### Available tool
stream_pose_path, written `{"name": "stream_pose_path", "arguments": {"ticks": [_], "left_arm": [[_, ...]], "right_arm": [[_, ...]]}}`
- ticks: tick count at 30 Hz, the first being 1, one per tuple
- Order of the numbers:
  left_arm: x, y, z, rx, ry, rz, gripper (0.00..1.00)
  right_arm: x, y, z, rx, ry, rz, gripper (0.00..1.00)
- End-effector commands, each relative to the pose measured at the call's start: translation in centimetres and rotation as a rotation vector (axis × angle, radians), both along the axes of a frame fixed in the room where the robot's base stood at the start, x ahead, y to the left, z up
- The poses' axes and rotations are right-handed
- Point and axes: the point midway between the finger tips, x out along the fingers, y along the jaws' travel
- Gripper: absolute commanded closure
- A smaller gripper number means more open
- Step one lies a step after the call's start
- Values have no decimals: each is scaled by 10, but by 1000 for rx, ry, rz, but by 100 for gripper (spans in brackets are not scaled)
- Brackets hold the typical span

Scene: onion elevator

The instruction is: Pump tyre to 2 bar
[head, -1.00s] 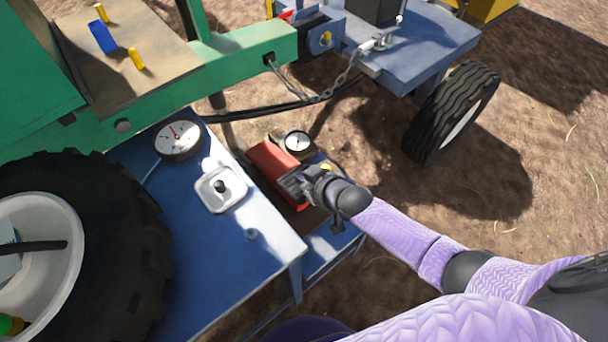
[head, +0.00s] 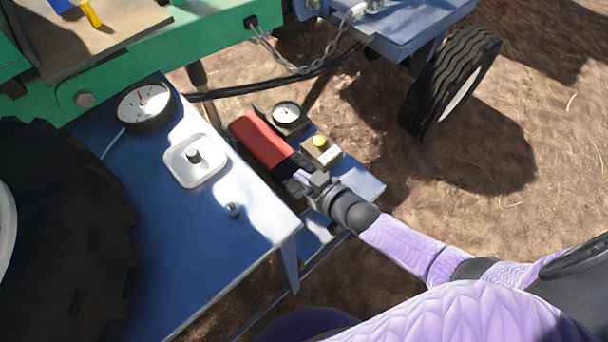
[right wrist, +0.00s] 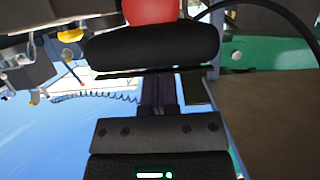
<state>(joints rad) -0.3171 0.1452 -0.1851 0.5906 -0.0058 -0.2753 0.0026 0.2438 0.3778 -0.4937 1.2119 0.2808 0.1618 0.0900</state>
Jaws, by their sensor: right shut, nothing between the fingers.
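A red cylinder-like pump unit (head: 262,140) with a black near end lies on the low blue shelf. A white round gauge (head: 286,112) stands beside it. A small box with a yellow button (head: 320,141) is to its right. My right gripper (head: 297,180) is shut and empty, close to the black end; I cannot tell whether it touches. In the right wrist view the shut fingers (right wrist: 160,92) point at a black rounded part (right wrist: 150,45) below a red one (right wrist: 150,10). A big black tyre (head: 70,220) is at the left. My left gripper is not in view.
The blue table (head: 200,240) bears a larger gauge (head: 145,104) and a white box with a black knob (head: 197,160). A green beam (head: 170,45), a chain (head: 285,62) and a black hose cross behind. A trailer wheel (head: 450,85) stands right, with bare ground around.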

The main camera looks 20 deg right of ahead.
Motion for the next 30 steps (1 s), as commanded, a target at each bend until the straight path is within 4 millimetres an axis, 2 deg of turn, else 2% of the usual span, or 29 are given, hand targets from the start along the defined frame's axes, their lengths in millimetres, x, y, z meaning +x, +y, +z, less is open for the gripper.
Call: {"name": "stream_pose_path", "arguments": {"ticks": [1, 2, 5, 9, 11, 15, 19, 24, 30], "left_arm": [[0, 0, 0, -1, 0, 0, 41], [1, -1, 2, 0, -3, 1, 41], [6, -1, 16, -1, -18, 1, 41], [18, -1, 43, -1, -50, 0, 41], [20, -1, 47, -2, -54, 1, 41], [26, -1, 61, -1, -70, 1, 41], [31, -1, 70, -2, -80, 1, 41], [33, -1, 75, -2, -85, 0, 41], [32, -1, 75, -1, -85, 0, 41]], "right_arm": [[-7, -1, -9, -9, 35, 0, 100], [-7, -1, -6, -10, 33, 0, 100], [-5, 0, 13, -8, 24, -1, 100], [-1, 2, 54, -3, -2, -3, 100], [-19, -5, 50, -5, 6, -3, 100], [-50, -17, 57, -5, 4, -3, 100], [-73, -25, 61, -3, 1, -2, 100], [-90, -31, 62, -2, -2, -2, 100], [-92, -32, 62, -2, -4, -2, 100]]}}
